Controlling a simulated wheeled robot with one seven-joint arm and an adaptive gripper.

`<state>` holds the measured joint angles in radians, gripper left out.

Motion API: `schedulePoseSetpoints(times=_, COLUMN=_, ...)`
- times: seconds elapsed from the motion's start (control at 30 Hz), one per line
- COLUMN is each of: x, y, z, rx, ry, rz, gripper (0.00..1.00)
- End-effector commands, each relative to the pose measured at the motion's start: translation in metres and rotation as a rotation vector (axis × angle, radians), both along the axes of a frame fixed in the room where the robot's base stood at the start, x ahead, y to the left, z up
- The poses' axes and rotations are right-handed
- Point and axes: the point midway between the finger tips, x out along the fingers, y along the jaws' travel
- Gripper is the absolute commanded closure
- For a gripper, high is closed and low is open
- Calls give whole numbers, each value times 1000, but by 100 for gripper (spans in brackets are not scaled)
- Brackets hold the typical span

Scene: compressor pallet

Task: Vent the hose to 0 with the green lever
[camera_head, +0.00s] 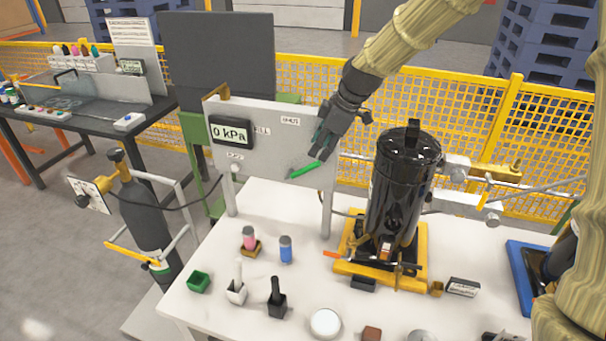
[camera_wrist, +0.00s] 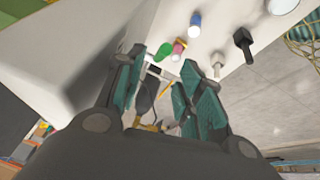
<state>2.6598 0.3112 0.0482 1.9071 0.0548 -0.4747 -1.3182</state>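The green lever (camera_head: 306,169) is on the lower right of the grey panel (camera_head: 275,160), tilted with its right end higher. My gripper (camera_head: 322,146) is at the panel's right side, just above the lever's right end. In the wrist view, my gripper (camera_wrist: 160,62) has its two fingers apart, with nothing held between them. My fingers partly hide the lever's surroundings.
A black tank (camera_head: 395,190) on a yellow base stands right of the panel. A dark gas cylinder (camera_head: 143,212) stands left.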

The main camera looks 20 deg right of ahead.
Motion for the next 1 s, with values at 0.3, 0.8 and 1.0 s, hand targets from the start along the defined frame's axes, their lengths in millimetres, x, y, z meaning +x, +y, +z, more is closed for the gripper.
schedulePoseSetpoints(times=0.3, x=8, y=12, z=-19, rx=0, ry=2, rz=9, gripper=63)
schedulePoseSetpoints(times=0.8, x=24, y=27, z=-73, rx=1, ry=1, rz=5, gripper=63)
schedulePoseSetpoints(times=1.0, x=30, y=31, z=-90, rx=-1, ry=0, rz=4, gripper=63)
